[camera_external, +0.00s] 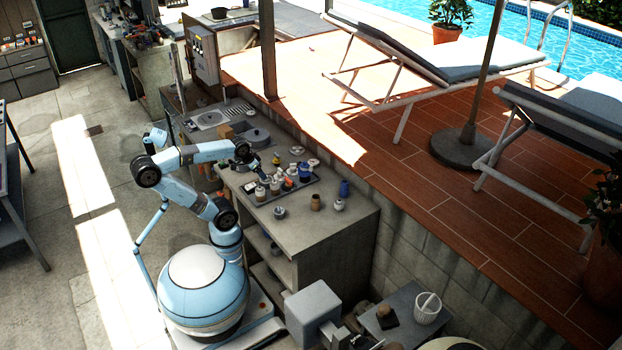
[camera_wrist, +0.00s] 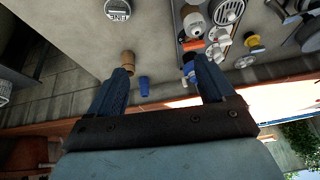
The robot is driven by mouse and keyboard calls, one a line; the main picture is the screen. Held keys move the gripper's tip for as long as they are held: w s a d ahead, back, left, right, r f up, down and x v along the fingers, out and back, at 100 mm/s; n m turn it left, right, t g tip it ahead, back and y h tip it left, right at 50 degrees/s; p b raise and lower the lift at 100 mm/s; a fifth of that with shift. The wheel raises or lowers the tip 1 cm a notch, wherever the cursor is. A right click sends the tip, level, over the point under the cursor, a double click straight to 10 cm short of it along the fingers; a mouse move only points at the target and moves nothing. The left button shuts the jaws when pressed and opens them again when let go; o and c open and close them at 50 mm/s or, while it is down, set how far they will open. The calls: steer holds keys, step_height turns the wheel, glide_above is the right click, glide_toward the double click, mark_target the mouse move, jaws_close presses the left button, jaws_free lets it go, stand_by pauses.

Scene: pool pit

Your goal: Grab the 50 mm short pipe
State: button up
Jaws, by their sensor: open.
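My gripper (camera_wrist: 162,66) is open and empty, its two dark blue fingers spread above the counter in the wrist view. I cannot tell for sure which item is the 50 mm short pipe. Below the fingers in the wrist view, a brown jar (camera_wrist: 128,57) is by the left fingertip and a small blue piece (camera_wrist: 144,85) lies between the fingers. White parts (camera_wrist: 194,22) sit in a tray near the right finger, which partly hides things there.
The grey tray (camera_external: 313,183) holds several small bottles and parts. A blue bottle (camera_external: 344,188), a brown jar (camera_external: 316,203) and small pots stand to its right. A grey round pot (camera_external: 257,138) stands behind.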

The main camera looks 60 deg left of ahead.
steer(key=w+a+f+m+g+y, duration=0.4)
steer(key=f+m+y, duration=0.2)
steer(key=f+m, duration=0.1)
steer(key=m+t+y, duration=0.1)
steer(key=m+t, duration=1.4)
steer(key=m, duration=0.9)
glide_above(314, 205)
steer(key=v, duration=0.3)
step_height(314, 205, down, 9)
step_height(314, 205, down, 8)
steer(key=shift+s+r, duration=0.1)
steer(key=shift+w+a, duration=0.1)
steer(key=shift+w, duration=0.15)
steer(key=shift+x, duration=3.55)
